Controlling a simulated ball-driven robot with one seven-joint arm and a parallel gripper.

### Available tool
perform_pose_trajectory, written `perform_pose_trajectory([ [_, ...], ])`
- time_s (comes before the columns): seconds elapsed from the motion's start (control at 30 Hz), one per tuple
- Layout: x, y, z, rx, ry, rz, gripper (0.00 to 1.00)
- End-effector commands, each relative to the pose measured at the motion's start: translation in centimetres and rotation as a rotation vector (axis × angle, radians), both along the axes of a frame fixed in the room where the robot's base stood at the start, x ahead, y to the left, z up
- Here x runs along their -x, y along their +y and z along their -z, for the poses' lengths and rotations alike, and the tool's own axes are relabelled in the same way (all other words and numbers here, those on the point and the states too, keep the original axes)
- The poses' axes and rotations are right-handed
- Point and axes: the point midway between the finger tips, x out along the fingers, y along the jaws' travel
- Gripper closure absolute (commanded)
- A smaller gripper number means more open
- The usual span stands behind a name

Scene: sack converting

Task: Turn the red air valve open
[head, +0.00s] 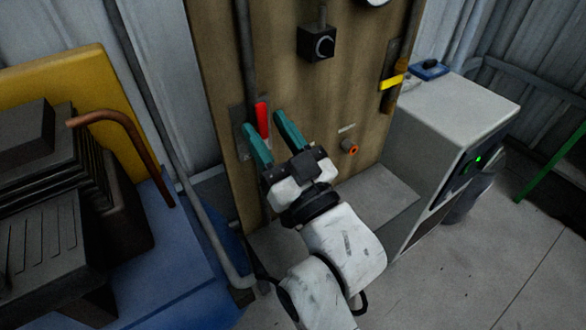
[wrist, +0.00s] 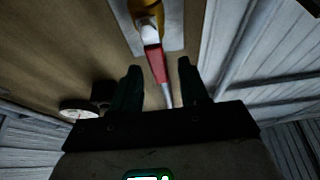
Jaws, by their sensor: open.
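The red valve handle (head: 262,117) stands roughly upright against a metal plate on the wooden board in the head view. In the wrist view the red handle (wrist: 156,64) runs down from a pale and yellow valve body (wrist: 148,27). My gripper (head: 264,122) is open, with its teal fingers pointing at the board around the handle's position. In the wrist view the two dark fingers of my gripper (wrist: 158,68) lie on either side of the handle, with visible gaps. I cannot tell how deep the handle sits between them. The lower valve body is hidden in the head view.
An orange-ringed fitting (head: 349,147) is right of my gripper. A yellow handle (head: 392,82) is farther right, beside a grey cabinet (head: 455,108). A vertical pipe (head: 246,60) runs above the valve.

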Motion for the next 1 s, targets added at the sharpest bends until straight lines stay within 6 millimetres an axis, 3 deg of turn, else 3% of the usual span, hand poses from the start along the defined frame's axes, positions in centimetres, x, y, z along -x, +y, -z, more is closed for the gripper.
perform_pose_trajectory([
  [0.03, 0.7, -0.8, 1.1, -0.005, 0.002, 0.004, 0.55],
  [0.2, 3.1, -2.4, 2.3, -0.004, 0.003, 0.002, 0.55],
  [0.43, 5.4, -4.0, 3.1, -0.001, 0.001, 0.001, 0.55],
  [1.0, 5.9, -4.4, 3.1, 0.002, 0.0, -0.001, 0.55],
])
